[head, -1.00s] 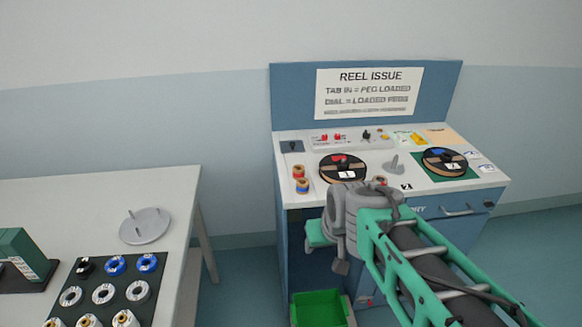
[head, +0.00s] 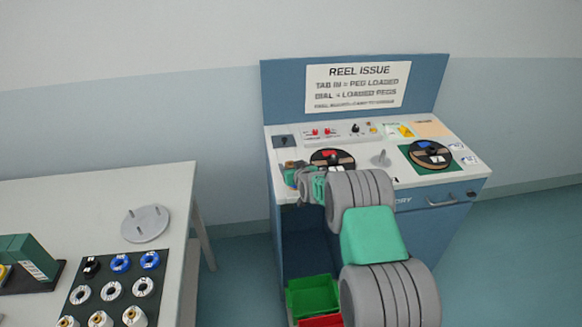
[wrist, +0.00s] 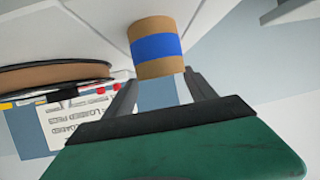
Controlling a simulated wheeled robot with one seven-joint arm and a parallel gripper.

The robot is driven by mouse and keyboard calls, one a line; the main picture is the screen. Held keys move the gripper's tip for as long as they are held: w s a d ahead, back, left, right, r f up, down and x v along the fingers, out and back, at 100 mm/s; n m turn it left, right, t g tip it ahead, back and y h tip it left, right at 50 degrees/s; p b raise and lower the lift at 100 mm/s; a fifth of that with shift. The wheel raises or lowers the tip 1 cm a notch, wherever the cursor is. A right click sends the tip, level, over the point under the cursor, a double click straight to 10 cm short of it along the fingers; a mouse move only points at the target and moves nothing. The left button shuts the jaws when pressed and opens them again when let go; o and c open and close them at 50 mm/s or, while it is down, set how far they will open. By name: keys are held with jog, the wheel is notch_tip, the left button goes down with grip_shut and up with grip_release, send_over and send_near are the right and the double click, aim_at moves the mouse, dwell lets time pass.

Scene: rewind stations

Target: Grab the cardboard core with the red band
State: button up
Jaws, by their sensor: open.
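A cardboard core with a blue band (wrist: 155,47) stands at the fingertips of my gripper (wrist: 160,78) in the wrist view. The two dark fingers are apart, one on each side of its near end; I cannot tell whether they touch it. In the head view my gripper (head: 290,172) is over the front left of the reel station's top, and it and my arm cover the place of the small cores. I cannot make out a core with a red band in either current view.
The reel station (head: 440,180) has a red-labelled reel (head: 332,157) beside my gripper and a blue-labelled reel (head: 430,148) at right. A green bin (head: 312,295) is below. A white table (head: 60,205) with spools is at left.

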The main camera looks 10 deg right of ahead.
aim_at(289, 163)
jog(key=x, duration=0.3)
jog(key=shift+w+f+p, duration=0.25)
jog(key=shift+f+p, duration=0.1)
jog(key=shift+p, duration=0.05)
grip_shut()
dwell(0.3)
jog(key=shift+r, duration=0.1)
